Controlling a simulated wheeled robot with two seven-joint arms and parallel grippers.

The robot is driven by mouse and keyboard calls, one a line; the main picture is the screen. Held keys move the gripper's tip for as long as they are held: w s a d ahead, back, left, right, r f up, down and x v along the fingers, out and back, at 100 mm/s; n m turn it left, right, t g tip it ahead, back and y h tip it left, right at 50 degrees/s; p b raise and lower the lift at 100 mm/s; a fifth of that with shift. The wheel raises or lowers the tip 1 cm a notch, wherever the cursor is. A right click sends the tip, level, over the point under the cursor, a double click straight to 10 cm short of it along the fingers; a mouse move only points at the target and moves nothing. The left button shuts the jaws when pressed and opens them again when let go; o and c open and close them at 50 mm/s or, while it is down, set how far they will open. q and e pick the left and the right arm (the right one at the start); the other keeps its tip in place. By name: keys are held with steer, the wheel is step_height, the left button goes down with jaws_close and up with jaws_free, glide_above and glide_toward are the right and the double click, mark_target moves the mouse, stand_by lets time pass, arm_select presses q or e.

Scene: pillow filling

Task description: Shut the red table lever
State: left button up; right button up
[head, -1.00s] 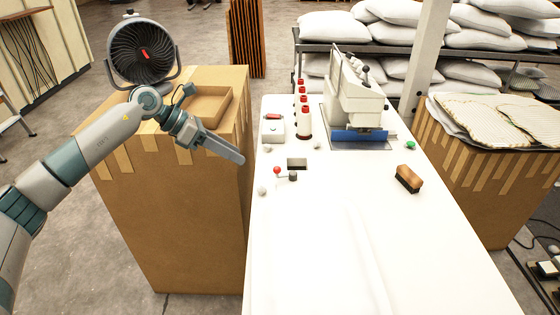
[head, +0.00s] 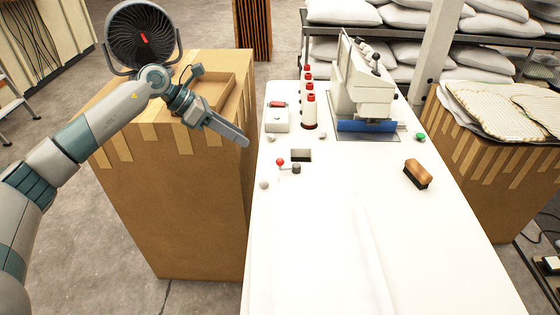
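The red table lever has a small red ball knob (head: 280,162) on a thin stem, beside a dark grey block (head: 296,168) on the left part of the white table (head: 320,240). A dark rectangular opening (head: 301,155) lies just behind it. My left gripper (head: 245,142) is over the gap between the cardboard box and the table, left of the knob and apart from it. It appears as one long grey bar seen from the side, so its finger opening cannot be told. Nothing shows in it. My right gripper is out of view.
A cardboard box (head: 190,220) with a tray and fan (head: 142,38) stands left. A white sewing machine (head: 365,85), red-topped spools (head: 310,110) and a small white box (head: 277,120) stand behind the lever. A brush (head: 418,173) lies right. The table front is clear.

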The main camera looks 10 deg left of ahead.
mark_target(277, 160)
arm_select(q)
steer(key=p+x, duration=0.5)
steer(key=x, duration=1.1)
steer(key=shift+d+f+p, duration=0.1)
steer(key=shift+d+p, duration=0.05)
steer(key=shift+p, duration=0.2)
jaws_close()
